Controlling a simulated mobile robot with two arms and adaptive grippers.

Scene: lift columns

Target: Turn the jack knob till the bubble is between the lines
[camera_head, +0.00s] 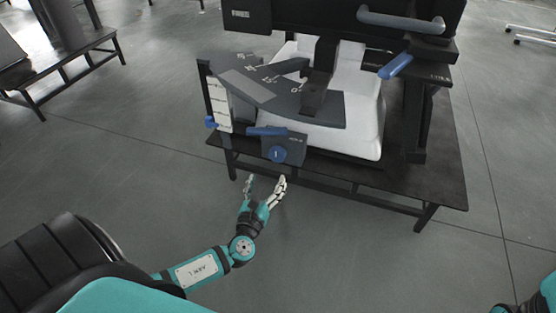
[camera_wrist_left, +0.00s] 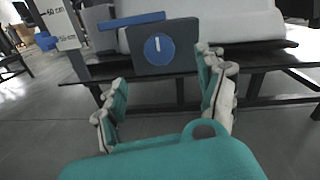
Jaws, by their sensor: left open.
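The jack knob (camera_head: 277,154) is a round blue dial with a white mark, on the front of a dark grey box (camera_head: 298,146) at the table's near edge. In the left wrist view the knob (camera_wrist_left: 159,49) faces me, its white mark pointing about straight up. A blue bar (camera_head: 267,131) lies just above the box; I cannot make out a bubble or lines in it. My left gripper (camera_head: 265,180) is open and empty, below and in front of the knob, apart from it. Its two fingers also show in the left wrist view (camera_wrist_left: 165,98). My right gripper is not in view.
A dark table (camera_head: 440,175) carries a white block (camera_head: 365,110), a grey angle plate (camera_head: 245,85) with degree marks, and a white height scale (camera_head: 220,105) with a blue pointer. A blue-tipped lever (camera_head: 396,67) sticks out at right. The floor before the table is clear.

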